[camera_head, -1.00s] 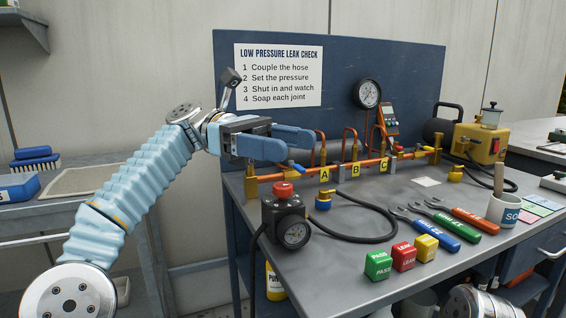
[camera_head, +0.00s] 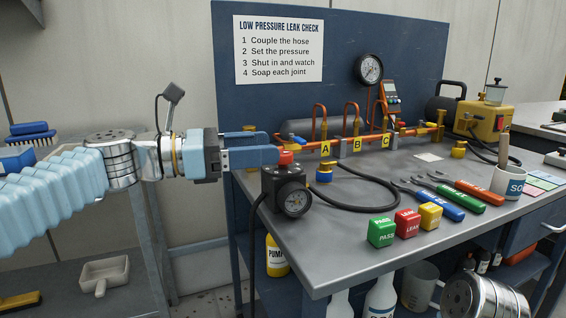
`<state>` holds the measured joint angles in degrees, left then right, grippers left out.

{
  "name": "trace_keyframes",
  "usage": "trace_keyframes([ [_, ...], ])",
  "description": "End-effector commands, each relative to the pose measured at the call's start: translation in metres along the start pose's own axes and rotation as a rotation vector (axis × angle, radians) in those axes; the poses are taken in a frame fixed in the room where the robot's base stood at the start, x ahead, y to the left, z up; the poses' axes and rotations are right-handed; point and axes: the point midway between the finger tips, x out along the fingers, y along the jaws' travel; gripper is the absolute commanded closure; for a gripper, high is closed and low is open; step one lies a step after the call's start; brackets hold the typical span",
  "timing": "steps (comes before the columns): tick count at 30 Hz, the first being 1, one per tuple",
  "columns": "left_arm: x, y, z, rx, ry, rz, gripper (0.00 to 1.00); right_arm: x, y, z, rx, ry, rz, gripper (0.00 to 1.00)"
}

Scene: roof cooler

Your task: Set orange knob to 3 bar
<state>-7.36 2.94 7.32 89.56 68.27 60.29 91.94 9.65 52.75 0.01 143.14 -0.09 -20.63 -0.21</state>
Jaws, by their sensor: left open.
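The orange-red knob (camera_head: 287,157) sits on top of a black pressure regulator (camera_head: 283,180) at the bench's front left edge. A round dial gauge (camera_head: 295,202) is on the regulator's front; its reading is too small to tell. My left gripper (camera_head: 268,145) is open, coming in level from the left with its two fingers pointing right. The nearer fingertip overlaps the knob's left side in the picture; I cannot tell whether it touches. The farther finger is behind, nearer the blue panel. My right gripper is not in view.
A black hose (camera_head: 375,207) curls on the bench. A larger gauge (camera_head: 369,69) is on the panel.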

Motion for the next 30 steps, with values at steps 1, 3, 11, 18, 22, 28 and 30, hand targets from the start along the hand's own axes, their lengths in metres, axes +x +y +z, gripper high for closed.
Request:
trace_keyframes([
  [1,-0.021,0.009,-0.016,-0.005,-0.002,0.098,0.36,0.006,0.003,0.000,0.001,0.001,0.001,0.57],
  [3,-0.045,0.021,-0.030,-0.012,-0.004,0.206,0.36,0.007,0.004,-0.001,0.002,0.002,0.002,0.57],
  [11,-0.051,0.036,-0.044,-0.024,-0.003,0.301,0.36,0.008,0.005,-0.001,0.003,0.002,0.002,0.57],
  [18,0.001,0.052,-0.044,-0.025,-0.003,0.297,0.36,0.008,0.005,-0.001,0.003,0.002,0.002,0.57],
  [22,0.029,0.060,-0.044,-0.025,-0.002,0.297,0.36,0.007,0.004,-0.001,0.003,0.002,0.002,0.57],
  [28,0.057,0.069,-0.044,-0.024,-0.002,0.298,0.36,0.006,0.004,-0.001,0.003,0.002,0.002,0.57],
  [30,0.061,0.071,-0.043,-0.024,-0.003,0.299,0.36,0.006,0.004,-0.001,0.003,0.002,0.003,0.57],
])
